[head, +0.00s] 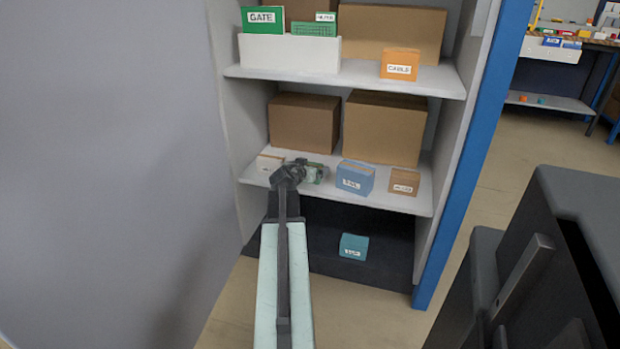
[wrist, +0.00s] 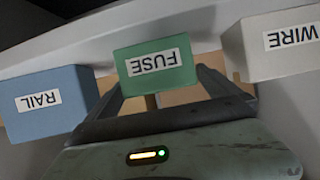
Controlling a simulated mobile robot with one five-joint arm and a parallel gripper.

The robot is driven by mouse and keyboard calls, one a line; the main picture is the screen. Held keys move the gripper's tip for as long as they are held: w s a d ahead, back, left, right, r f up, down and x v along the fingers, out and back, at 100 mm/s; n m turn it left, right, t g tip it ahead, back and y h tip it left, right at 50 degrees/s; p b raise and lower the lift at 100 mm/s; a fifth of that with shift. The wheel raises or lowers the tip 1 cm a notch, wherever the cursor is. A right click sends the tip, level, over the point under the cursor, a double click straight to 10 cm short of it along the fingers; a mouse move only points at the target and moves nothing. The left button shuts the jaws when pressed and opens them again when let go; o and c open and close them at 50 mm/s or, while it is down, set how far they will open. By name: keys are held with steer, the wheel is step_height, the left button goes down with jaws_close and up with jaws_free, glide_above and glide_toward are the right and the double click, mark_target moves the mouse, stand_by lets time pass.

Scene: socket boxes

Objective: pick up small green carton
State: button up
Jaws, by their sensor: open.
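The small green carton (head: 316,172) stands on the middle shelf, partly hidden behind my gripper (head: 301,173) in the head view. In the wrist view the green carton (wrist: 154,68) shows its FUSE label upside down, near the centre. My gripper (wrist: 163,92) is open there, with one finger toward each side of the carton. I cannot tell whether either finger touches it.
A white WIRE carton (head: 266,163) stands close on the left, a blue RAIL carton (head: 355,178) and a brown carton (head: 404,182) on the right. Large cardboard boxes (head: 303,122) stand behind. The shelf above (head: 345,76) overhangs. A teal carton (head: 353,247) sits below.

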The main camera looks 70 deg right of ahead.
steer(key=shift+d+f, duration=0.2)
steer(key=shift+d, duration=0.15)
steer(key=shift+r, duration=0.1)
steer(key=shift+c, duration=0.7)
steer(key=shift+a, duration=0.1)
steer(key=c, duration=1.4)
